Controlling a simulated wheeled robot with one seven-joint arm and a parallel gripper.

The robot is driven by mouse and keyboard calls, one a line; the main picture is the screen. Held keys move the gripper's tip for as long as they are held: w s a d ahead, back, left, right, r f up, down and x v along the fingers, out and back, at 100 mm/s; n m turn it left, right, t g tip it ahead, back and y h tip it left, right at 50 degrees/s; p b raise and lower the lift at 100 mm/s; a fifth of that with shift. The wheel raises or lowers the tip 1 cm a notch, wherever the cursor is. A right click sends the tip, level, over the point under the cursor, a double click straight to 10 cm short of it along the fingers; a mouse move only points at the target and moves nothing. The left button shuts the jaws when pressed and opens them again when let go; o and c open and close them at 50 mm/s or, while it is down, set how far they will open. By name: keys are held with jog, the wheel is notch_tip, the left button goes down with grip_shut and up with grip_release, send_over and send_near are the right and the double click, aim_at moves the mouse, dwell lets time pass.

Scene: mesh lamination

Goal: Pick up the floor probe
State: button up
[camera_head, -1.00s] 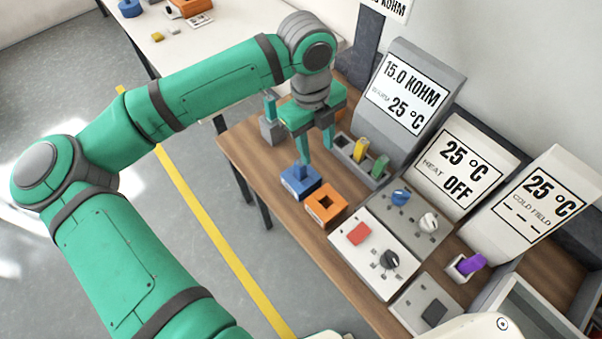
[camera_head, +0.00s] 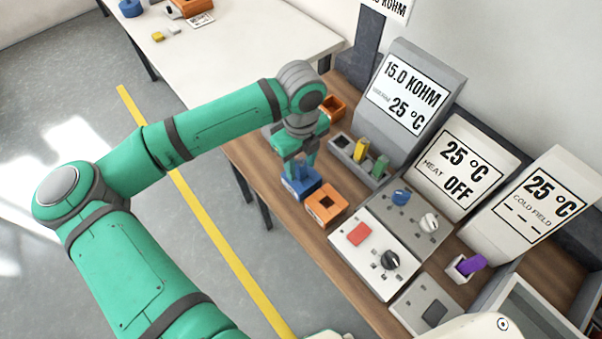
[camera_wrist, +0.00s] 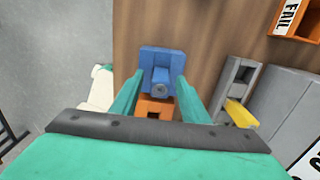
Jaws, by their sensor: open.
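A blue block with a short upright post (camera_head: 301,187) stands on the wooden bench; no label on it shows, so I cannot tell for sure that it is the floor probe. My gripper (camera_head: 301,168) is low over the blue block, fingers pointing down. In the wrist view my gripper (camera_wrist: 158,90) is open, one green finger on each side of the post, with gaps to it.
An orange block with a square hole (camera_head: 326,205) stands close beside the blue one. A grey rack (camera_head: 362,160) holds a yellow piece (camera_head: 361,149) and a green piece (camera_head: 380,166). A purple piece (camera_head: 472,264) sits in a holder. Control panels and displays line the bench.

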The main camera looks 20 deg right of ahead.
jog(key=shift+f, duration=0.8)
jog(key=shift+c, duration=0.2)
grip_shut()
jog(key=shift+r, duration=0.1)
